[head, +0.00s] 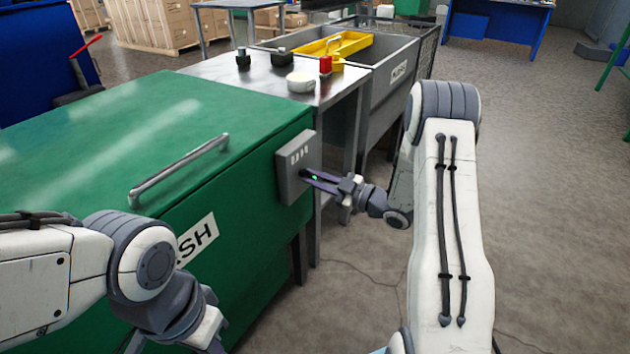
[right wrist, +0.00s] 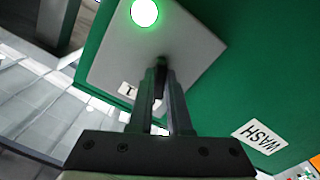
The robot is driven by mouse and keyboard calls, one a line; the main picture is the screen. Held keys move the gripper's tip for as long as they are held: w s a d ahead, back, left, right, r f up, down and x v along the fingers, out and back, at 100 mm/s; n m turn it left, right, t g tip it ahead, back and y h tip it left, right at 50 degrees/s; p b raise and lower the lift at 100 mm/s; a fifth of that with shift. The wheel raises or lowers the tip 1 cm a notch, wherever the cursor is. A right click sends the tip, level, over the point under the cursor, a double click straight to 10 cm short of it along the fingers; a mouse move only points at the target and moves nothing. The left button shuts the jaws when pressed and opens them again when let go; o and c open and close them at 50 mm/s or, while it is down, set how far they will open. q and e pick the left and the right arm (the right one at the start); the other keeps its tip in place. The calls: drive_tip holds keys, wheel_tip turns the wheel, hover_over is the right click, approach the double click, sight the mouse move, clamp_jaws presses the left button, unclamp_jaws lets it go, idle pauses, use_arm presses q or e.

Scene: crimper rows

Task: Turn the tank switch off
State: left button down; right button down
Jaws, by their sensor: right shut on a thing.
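The green tank (head: 95,140) with a lid handle and a WASH label stands at the left. A grey switch box (head: 292,180) is fixed to its right end; it also shows in the right wrist view (right wrist: 185,45), with a lit green lamp (right wrist: 144,12). My right gripper (head: 308,177) reaches the box face from the right. It is shut on the tank switch, which its fingers (right wrist: 160,75) mostly hide, so the switch's position cannot be told. My left arm comes in at the lower left; its gripper fingers are out of sight.
Behind the tank a metal table (head: 270,85) holds dark knobbed items, a red item (head: 326,65) and a white round dish (head: 300,82). A grey sink labelled RINSE (head: 385,85) with a yellow tray (head: 335,45) adjoins it. The floor at right is clear.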

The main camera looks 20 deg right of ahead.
drive_tip(key=shift+d, duration=0.1)
idle(0.4)
drive_tip(key=c, duration=0.9)
unclamp_jaws()
drive_tip(key=shift+o, duration=0.2)
drive_tip(key=shift+s, duration=0.1)
drive_tip(key=p+v, duration=0.1)
drive_tip(key=v, duration=0.9)
drive_tip(key=shift+d, duration=0.1)
